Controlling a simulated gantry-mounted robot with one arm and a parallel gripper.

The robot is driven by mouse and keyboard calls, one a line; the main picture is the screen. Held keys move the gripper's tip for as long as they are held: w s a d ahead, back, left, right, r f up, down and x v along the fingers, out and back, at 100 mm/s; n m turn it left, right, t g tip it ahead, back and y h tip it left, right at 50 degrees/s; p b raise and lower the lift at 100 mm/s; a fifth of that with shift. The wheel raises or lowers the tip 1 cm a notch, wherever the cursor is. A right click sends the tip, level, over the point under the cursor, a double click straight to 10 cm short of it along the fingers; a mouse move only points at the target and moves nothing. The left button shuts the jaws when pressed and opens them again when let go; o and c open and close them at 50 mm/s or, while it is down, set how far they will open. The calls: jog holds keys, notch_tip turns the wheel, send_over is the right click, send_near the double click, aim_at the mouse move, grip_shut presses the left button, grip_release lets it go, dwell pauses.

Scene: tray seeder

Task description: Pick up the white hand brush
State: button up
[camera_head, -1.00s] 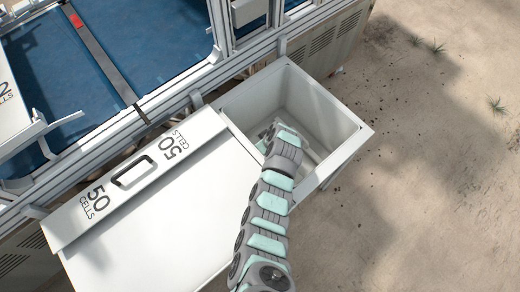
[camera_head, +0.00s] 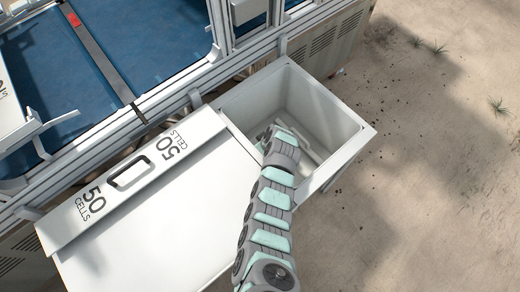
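My arm reaches up from the bottom of the view into an open white bin (camera_head: 345,155). Its wrist is over the bin's near left part, and my gripper (camera_head: 264,138) is mostly hidden behind it, low inside the bin. I cannot see whether the fingers are open or shut. A pale, long shape (camera_head: 314,152) shows in the bin just right of my wrist. It may be the white hand brush, but too little of it shows to be sure. I cannot tell whether my gripper touches it.
A white lidded box or panel (camera_head: 165,215) marked "50 CELLS", with a handle slot, adjoins the bin on the left. A metal frame rail (camera_head: 180,100) and blue bed (camera_head: 140,40) lie behind. The bin walls surround my gripper closely. Bare sandy ground (camera_head: 440,200) is open on the right.

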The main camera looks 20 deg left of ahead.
jog(key=shift+c, duration=0.4)
grip_shut()
dwell(0.4)
